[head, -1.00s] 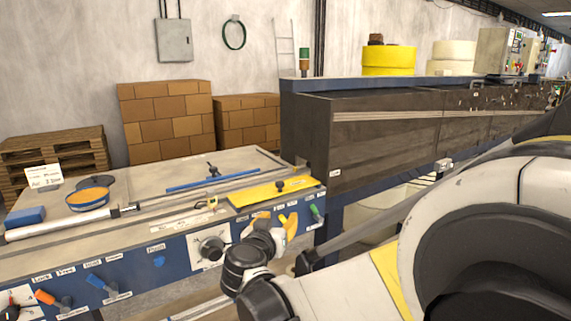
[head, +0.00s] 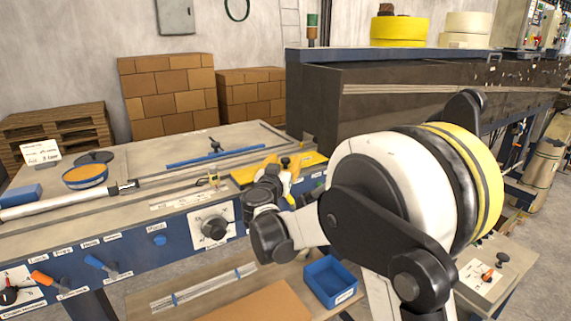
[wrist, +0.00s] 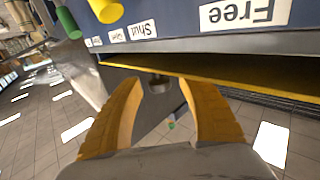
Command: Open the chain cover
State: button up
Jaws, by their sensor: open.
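The likely chain cover is a yellow plate (head: 246,174) on the right end of the machine's tabletop, partly hidden behind my gripper. A black knob (head: 285,161) stands on it. My gripper (head: 283,168) is at the cover's front edge, beside the knob in the head view. In the wrist view, the orange fingers (wrist: 162,105) are spread apart, and a dark cylindrical piece (wrist: 159,83), probably the knob, shows between their tips. Contact cannot be told. The cover shows there as a yellow strip (wrist: 245,82) along the panel edge.
The blue front panel carries labels, a dial (head: 214,228) and coloured handles. A green handle (wrist: 67,22) and a yellow one (wrist: 106,9) are close to my fingers. A dark machine housing (head: 315,100) stands right behind the cover. A blue bin (head: 331,280) sits below.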

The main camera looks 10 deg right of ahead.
jog(key=shift+w, duration=0.15)
grip_shut()
jog(key=shift+r, duration=0.15)
